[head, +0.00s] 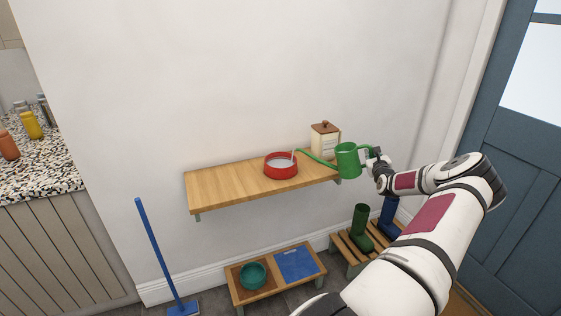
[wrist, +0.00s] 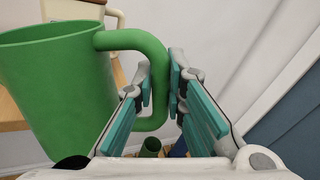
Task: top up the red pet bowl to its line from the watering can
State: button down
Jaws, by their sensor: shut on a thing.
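The green watering can (head: 347,160) is held upright or nearly so by its handle, close to the right end of the wooden wall shelf. My gripper (head: 376,158) is shut on the handle. In the wrist view the handle of the can (wrist: 60,90) runs between the teal pads of my gripper (wrist: 160,85). The can's spout reaches left to the red pet bowl (head: 281,166) on the shelf, its tip over or beside the bowl's rim. A pale streak shows at the spout tip, perhaps water. The bowl's inside looks pale; its line and level cannot be made out.
A cream canister with a brown lid (head: 324,140) stands on the shelf (head: 225,187) just behind the can. Below are a low bench with a teal bowl (head: 252,275) and blue mat (head: 297,263), boots on a rack (head: 360,228), and a blue broom (head: 158,250). The shelf's left part is clear.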

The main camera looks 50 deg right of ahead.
jog(key=shift+w+a+r+n+b, duration=0.2)
jog(key=shift+w+r+n+b, duration=0.2)
jog(key=shift+w+r+b, duration=0.25)
dwell(2.4)
jog(key=shift+s, duration=0.1)
jog(key=shift+s+d+f+m+p, duration=0.2)
jog(key=shift+s+f+m+p, duration=0.1)
jog(key=shift+s+p, duration=0.35)
jog(key=shift+s+d+f+m+p, duration=0.2)
jog(key=shift+s+f+m+p, duration=0.25)
jog(key=shift+f+m+p, duration=0.05)
jog(key=r+m+p, duration=0.1)
jog(key=s+m+p, duration=0.1)
jog(key=p, duration=0.1)
jog(key=shift+s+d+r+m+h, duration=0.2)
jog(key=shift+d+r+m+h, duration=0.1)
jog(key=shift+d+r, duration=0.1)
jog(key=shift+w+f, duration=0.1)
dwell(0.3)
